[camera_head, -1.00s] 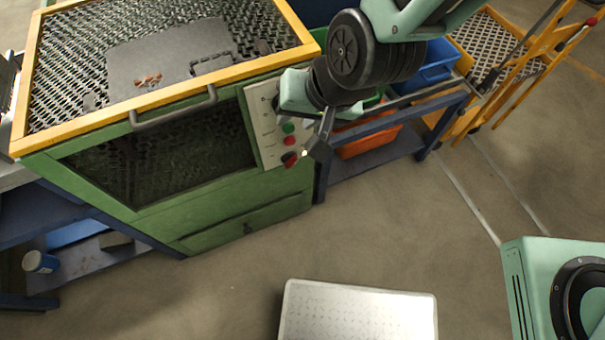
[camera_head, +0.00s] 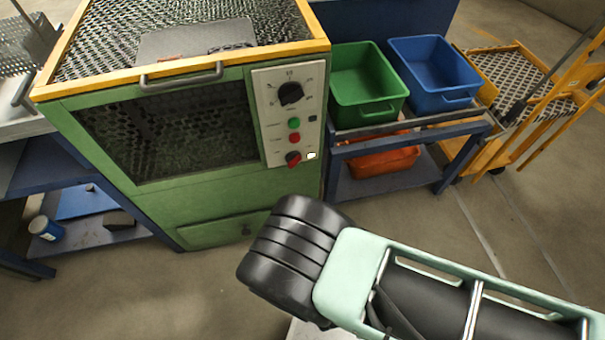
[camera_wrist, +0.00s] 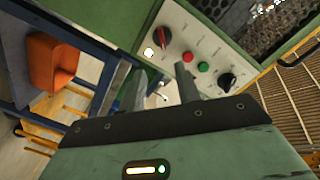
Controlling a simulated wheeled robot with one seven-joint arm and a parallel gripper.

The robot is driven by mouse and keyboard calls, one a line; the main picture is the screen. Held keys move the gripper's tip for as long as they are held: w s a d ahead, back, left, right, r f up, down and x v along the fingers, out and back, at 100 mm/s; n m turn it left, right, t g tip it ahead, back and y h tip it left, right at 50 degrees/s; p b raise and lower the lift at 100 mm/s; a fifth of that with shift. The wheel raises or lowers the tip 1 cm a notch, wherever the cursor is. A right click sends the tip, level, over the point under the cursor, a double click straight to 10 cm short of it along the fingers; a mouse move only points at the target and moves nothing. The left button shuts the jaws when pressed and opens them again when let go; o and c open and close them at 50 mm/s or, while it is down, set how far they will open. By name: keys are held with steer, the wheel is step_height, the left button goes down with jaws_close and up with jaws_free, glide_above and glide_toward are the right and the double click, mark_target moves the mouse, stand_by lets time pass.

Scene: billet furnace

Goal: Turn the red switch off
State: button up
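The red switch (camera_head: 293,159) is a small red-handled rotary knob low on the pale control panel (camera_head: 279,80) of the green furnace. Its handle looks tilted. In the wrist view the switch (camera_wrist: 162,37) shows beyond the fingertips, with a lit white lamp (camera_wrist: 148,52) close by. My gripper (camera_wrist: 161,72) has its two grey fingers spread with a gap between them. It is empty and apart from the switch. In the head view the gripper is not visible; my arm fills the lower right.
The panel also has a red button (camera_head: 294,138), a green button (camera_head: 294,123) and a black dial (camera_head: 290,93). Right of the furnace (camera_head: 215,185), a blue bench (camera_head: 452,128) carries a green bin (camera_head: 365,88) and a blue bin (camera_head: 436,75). Floor in front is open.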

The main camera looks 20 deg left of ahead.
mark_target(295, 165)
steer(key=shift+y, duration=0.5)
steer(key=x, duration=1.6)
steer(key=shift+w+d, duration=0.1)
steer(key=shift+w, duration=0.2)
steer(key=shift+f, duration=0.1)
jaws_close()
